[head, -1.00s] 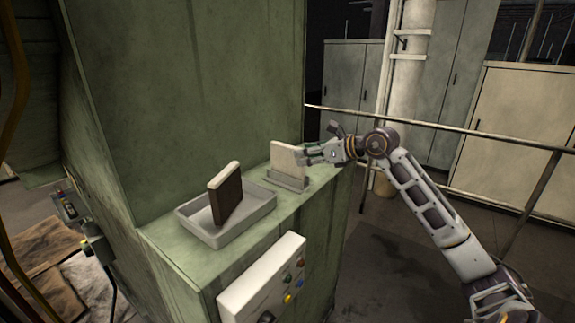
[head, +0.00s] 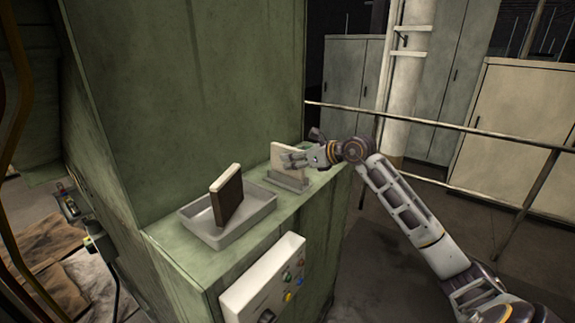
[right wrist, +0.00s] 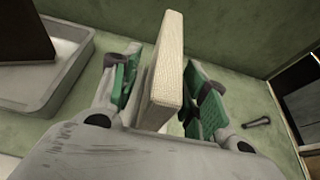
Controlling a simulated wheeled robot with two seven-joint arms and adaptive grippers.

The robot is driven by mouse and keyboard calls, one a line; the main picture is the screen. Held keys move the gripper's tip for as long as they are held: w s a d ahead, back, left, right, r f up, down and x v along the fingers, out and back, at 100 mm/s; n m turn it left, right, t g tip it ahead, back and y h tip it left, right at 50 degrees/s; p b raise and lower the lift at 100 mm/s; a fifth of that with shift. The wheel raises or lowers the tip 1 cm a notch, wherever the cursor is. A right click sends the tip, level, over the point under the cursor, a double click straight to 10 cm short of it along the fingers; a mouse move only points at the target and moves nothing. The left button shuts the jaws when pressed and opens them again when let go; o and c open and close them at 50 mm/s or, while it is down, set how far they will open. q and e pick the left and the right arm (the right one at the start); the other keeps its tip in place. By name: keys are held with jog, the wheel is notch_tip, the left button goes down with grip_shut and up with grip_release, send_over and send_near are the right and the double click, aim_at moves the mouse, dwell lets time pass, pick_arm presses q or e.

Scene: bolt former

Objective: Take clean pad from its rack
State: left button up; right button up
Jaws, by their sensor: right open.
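The clean pad (head: 284,157), a pale cream slab, stands upright in its grey rack (head: 291,184) on the green machine ledge. My right gripper (head: 290,160) is at the pad from the right. In the right wrist view the pad (right wrist: 166,75) stands between the two green-padded fingers of my right gripper (right wrist: 165,95), which are open. A gap shows on the right side of the pad; contact on the left side cannot be told. The rack is mostly hidden in the wrist view. My left gripper is not in view.
A grey tray (head: 262,209) on the ledge left of the rack holds a brown-faced pad (head: 228,201), standing tilted. A white control box (head: 262,280) with coloured buttons juts from the ledge's front. The tall green machine wall (head: 190,90) rises behind. A rail (head: 440,121) runs at the right.

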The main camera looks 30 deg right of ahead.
grip_shut()
dwell(0.3)
jog(key=shift+r, duration=0.15)
jog(key=shift+r+b, duration=0.6)
jog(key=shift+r, duration=4.2)
